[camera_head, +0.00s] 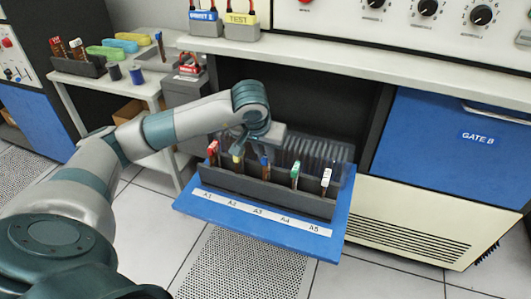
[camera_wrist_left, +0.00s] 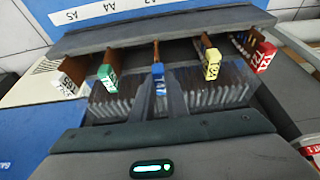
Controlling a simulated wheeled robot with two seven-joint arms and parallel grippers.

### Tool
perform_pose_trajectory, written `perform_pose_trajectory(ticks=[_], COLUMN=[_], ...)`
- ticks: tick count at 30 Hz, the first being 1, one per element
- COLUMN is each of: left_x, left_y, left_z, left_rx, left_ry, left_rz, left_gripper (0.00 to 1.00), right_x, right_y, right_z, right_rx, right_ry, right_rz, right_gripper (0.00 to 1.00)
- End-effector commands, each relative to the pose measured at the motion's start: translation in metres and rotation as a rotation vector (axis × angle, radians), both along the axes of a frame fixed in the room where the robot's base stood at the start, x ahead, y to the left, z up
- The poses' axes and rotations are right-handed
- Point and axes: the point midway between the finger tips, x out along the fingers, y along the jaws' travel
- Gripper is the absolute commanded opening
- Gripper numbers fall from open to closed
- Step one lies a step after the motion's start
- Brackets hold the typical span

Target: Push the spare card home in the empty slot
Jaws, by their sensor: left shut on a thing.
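The card rack (camera_head: 275,195) is a dark grey slotted box on a pulled-out blue shelf (camera_head: 262,232) labelled A1 to A5. The blue-tipped card (camera_head: 265,165) stands at the middle slot, A3; it also shows in the left wrist view (camera_wrist_left: 158,72). My left gripper (camera_head: 250,150) is over the rack from behind, and its fingers (camera_wrist_left: 158,98) are shut on the blue card's end. The red (camera_head: 213,150), yellow (camera_head: 236,155), green (camera_head: 295,172) and white (camera_head: 326,180) cards stand in the other slots. How deep the blue card sits is unclear. My right gripper is not in view.
A blue panel marked GATE B (camera_head: 470,110) is at the right. A grey counter (camera_head: 360,68) runs above the shelf bay. A white side table (camera_head: 75,82) holds another card holder, coloured items and spools. A perforated floor panel (camera_head: 245,270) is in front.

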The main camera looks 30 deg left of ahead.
Motion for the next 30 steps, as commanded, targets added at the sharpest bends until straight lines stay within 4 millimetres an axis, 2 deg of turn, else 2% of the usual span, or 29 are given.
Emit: perform_pose_trajectory(ticks=[30], left_x=[0.0001], left_y=[0.0001], left_z=[-0.0088], left_rx=[0.0], left_ry=[0.0], left_rz=[0.0], left_gripper=[0.0], right_x=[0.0], right_y=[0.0], right_z=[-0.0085], right_rx=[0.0], right_ry=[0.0], right_rz=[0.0], right_gripper=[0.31])
